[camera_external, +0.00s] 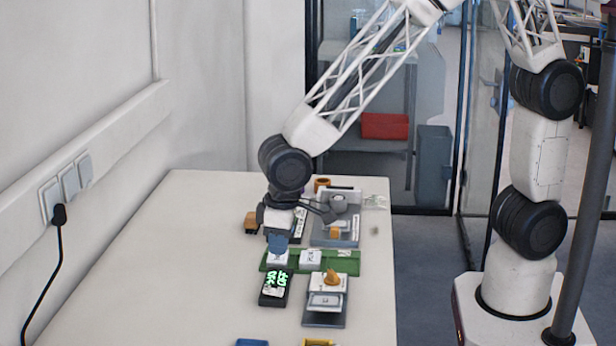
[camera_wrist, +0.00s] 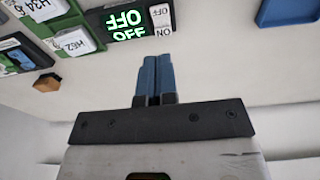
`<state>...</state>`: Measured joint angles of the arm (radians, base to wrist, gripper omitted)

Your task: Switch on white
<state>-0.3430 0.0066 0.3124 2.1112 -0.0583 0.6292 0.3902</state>
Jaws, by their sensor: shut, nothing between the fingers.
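A black box (camera_external: 274,298) with a glowing green display stands on the table in front of the green rack. In the wrist view its display (camera_wrist: 125,20) reads OFF, and a white switch plate (camera_wrist: 161,16) marked OFF and ON sits beside it. My gripper (camera_external: 277,247) points down over the green rack, just behind the black box. In the wrist view my gripper (camera_wrist: 154,60) has its two blue fingers together with nothing between them.
The green rack (camera_external: 345,262) holds white labelled blocks (camera_external: 310,257). Grey devices stand behind (camera_external: 342,232) and in front (camera_external: 325,318) on the right. A blue tray (camera_wrist: 288,10) shows at the wrist view's upper right. The table's left side (camera_external: 170,270) is clear.

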